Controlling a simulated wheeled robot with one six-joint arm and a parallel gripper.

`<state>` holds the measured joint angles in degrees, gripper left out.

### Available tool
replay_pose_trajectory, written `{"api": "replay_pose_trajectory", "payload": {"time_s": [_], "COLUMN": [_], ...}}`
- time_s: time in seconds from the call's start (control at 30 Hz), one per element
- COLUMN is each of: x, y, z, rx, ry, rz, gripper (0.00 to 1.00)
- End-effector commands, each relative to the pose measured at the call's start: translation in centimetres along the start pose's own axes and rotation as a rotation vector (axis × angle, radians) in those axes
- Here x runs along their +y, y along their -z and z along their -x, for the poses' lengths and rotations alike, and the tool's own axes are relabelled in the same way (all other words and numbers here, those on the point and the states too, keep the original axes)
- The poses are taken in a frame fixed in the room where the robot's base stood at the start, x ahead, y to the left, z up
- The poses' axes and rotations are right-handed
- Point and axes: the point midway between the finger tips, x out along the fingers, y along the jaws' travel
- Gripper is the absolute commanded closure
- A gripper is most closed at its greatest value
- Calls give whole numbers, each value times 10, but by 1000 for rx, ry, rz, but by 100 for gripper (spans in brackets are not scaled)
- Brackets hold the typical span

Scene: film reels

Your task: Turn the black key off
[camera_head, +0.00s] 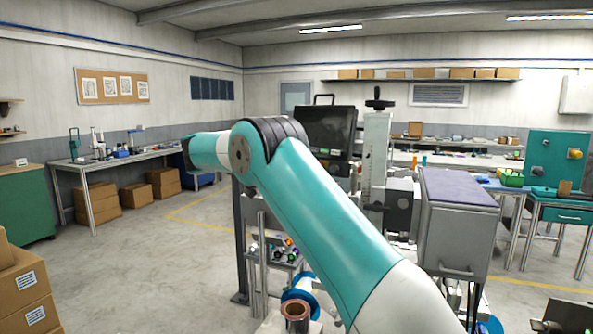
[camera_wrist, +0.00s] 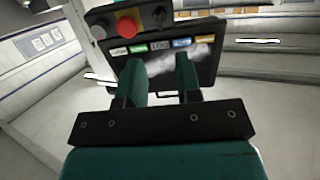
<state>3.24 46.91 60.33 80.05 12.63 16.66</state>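In the wrist view, a dark control panel (camera_wrist: 170,32) fills the upper middle. It carries a red mushroom button (camera_wrist: 127,27), a grey round control (camera_wrist: 97,32) to its left, and a small dark control (camera_wrist: 158,17) to its right. The dark control may be the black key; its shape and setting are too blurred to tell. My gripper (camera_wrist: 160,68) is open, its two green fingers apart with nothing between them, in front of the panel's screen. In the head view my arm hides the gripper.
The machine's dark screen (camera_head: 327,128) stands behind my arm in the head view. A column with a handwheel (camera_head: 376,103) and a grey cabinet (camera_head: 455,245) stand right of it. Cardboard boxes (camera_head: 25,285) are at the lower left; the floor between is open.

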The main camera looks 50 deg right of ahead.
Motion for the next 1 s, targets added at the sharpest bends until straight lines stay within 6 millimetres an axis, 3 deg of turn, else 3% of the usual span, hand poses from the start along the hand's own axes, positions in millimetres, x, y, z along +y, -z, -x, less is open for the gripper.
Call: {"api": "replay_pose_trajectory", "payload": {"time_s": [0.07, 0.1, 0.27, 0.6, 1.0], "x": [-1, -1, 0, -1, 0], "y": [-3, 6, 9, 5, 0], "z": [19, 27, 51, 70, 74], "rx": [-1, -2, -1, -2, -1], "ry": [4, 3, 0, 0, 0], "rz": [-2, 3, 6, 4, 1], "gripper": [68, 68, 68, 68, 68]}}
